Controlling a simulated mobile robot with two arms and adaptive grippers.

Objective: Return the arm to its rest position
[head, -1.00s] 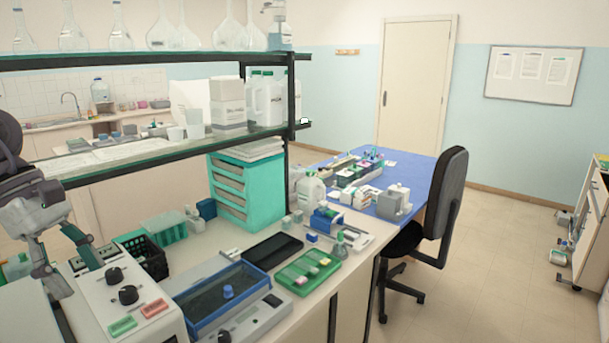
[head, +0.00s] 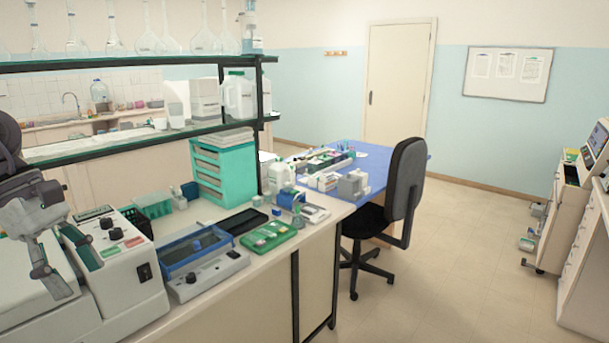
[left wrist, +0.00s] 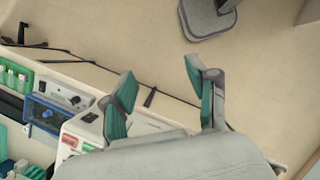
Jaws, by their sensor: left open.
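My left gripper (head: 62,262) is at the left edge of the head view, in front of the white instrument with black knobs (head: 115,265). It points down, with teal pads on its fingers. My right gripper is in neither view.
The bench carries a blue-framed water bath (head: 195,250), a green slide tray (head: 268,236) and a teal drawer unit (head: 225,172). A glass shelf (head: 130,142) stands above it. A black office chair (head: 403,185) stands beside the blue table (head: 378,160).

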